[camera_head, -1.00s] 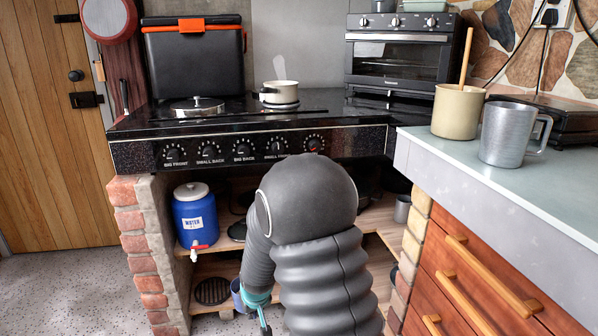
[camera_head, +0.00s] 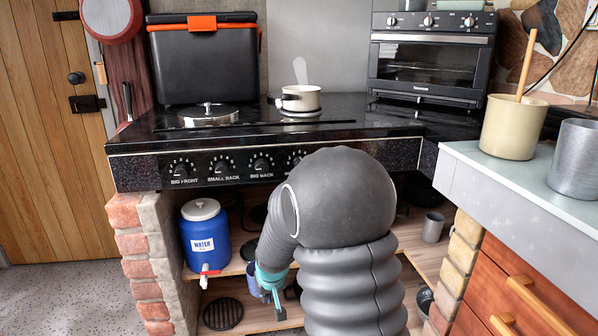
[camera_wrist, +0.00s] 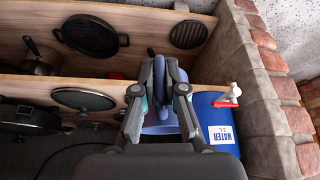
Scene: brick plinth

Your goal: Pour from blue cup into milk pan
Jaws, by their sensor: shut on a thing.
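The blue cup (camera_head: 253,284) is in my gripper (camera_head: 272,292), low in front of the shelves under the cooktop. My arm and gripper cover part of the cup. In the wrist view the cup (camera_wrist: 160,122) shows between the two fingers of my gripper (camera_wrist: 163,78), which is shut on it. What is in the cup cannot be seen. The milk pan (camera_head: 300,101), small and cream-white with a dark rim, stands on a back burner of the cooktop, well above and behind my gripper.
A toaster oven (camera_head: 432,58) stands right. A blue water jug (camera_head: 205,240) is on the shelf. The counter at right holds a beige pot (camera_head: 512,128) and a metal mug (camera_head: 577,160).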

